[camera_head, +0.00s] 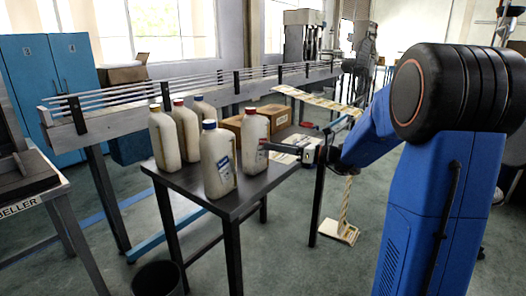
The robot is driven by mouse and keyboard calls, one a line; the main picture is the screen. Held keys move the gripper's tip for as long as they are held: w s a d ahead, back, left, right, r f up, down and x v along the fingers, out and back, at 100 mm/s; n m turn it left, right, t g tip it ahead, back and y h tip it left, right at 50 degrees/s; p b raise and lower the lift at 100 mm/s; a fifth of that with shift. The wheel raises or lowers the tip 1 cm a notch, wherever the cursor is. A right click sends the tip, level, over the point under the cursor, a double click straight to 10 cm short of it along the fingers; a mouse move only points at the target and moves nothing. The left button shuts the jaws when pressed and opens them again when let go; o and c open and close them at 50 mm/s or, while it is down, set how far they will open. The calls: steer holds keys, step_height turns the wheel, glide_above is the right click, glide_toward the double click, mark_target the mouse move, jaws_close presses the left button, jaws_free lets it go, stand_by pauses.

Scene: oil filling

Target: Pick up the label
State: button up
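Several printed white labels (283,157) lie on the dark table's right end, partly hidden behind my gripper (288,149). A longer strip of labels (312,99) stretches across at the back right, above the table. My gripper reaches in from the right, low over the table beside the nearest labels and close to a white bottle (250,142) with a red cap. I cannot tell whether it touches the labels or the bottle. The fingers are small and dark, and their gap is not clear.
Several white bottles (218,165) stand upright on the dark table (234,204). A cardboard box (272,115) sits behind them. A railed conveyor (210,92) runs behind the table. A black bin (158,279) stands on the floor in front. More labels (341,229) lie on the floor at right.

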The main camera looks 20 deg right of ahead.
jaws_close()
step_height(320, 180, up, 18)
stand_by(0.7)
steer(key=s+d+r, duration=0.3)
steer(key=s+d, duration=0.1)
steer(key=s, duration=0.1)
steer(key=shift+d, duration=0.35)
stand_by(1.2)
steer(key=shift+s, duration=0.1)
